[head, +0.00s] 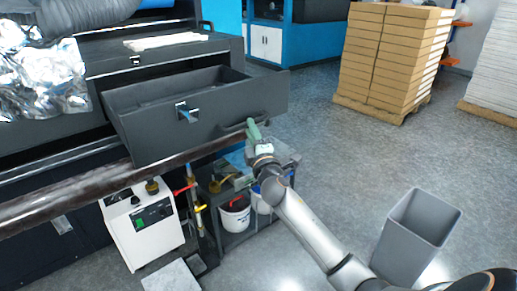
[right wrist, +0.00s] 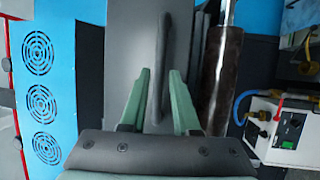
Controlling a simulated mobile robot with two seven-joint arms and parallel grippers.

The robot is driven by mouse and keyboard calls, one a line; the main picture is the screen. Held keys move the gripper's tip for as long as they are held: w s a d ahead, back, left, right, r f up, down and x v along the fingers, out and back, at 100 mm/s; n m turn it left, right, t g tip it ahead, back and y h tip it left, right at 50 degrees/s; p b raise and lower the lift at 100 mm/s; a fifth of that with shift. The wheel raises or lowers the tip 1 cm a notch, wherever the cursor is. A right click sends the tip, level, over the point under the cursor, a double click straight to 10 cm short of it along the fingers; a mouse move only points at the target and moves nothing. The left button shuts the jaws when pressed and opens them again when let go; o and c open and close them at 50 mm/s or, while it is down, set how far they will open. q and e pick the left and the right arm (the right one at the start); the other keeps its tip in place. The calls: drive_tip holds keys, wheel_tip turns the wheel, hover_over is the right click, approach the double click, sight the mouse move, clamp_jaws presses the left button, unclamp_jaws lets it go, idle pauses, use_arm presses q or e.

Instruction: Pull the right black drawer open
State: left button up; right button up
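The black drawer (head: 210,120) stands pulled out of the dark machine, its inside showing from above. Its front has a small latch with a blue key-like piece and a bar handle (head: 232,126) at the right. My right gripper (head: 253,127) is at the right end of this handle. In the right wrist view the handle (right wrist: 162,60) runs upright between the two green fingertips of my right gripper (right wrist: 160,75), with gaps at its sides, so the fingers look open around it. My left gripper is not in view.
A dark roller bar (head: 70,195) runs below the drawer. A white unit (head: 143,225) and a cart with buckets (head: 235,215) stand underneath. A grey bin (head: 418,235) and stacked boxes (head: 395,55) on a pallet are at the right. Floor between them is free.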

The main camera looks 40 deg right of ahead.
drive_tip(key=v, duration=0.9)
drive_tip(key=shift+b, duration=0.45)
drive_tip(key=s+a+f+m+g+y+p, duration=0.1)
drive_tip(key=s+a+f+m+g+y, duration=0.3)
drive_tip(key=f, duration=0.7)
drive_tip(key=s+a+f+m+g+y, duration=0.1)
drive_tip(key=s+a+f, duration=0.45)
drive_tip(key=f, duration=0.65)
drive_tip(key=s+a+f+m+g+y, duration=0.1)
drive_tip(key=s+a+f+m+g, duration=0.1)
drive_tip(key=s, duration=0.6)
drive_tip(key=s+a+f+m+g+y+p, duration=0.1)
drive_tip(key=s+a+f+m+g+y, duration=0.1)
drive_tip(key=s+a+f+m, duration=0.2)
drive_tip(key=s+a+f, duration=0.3)
drive_tip(key=s+f, duration=0.1)
drive_tip(key=f, duration=0.1)
drive_tip(key=shift+s+g+y, duration=0.3)
drive_tip(key=shift+g, duration=0.1)
drive_tip(key=shift+a, duration=0.1)
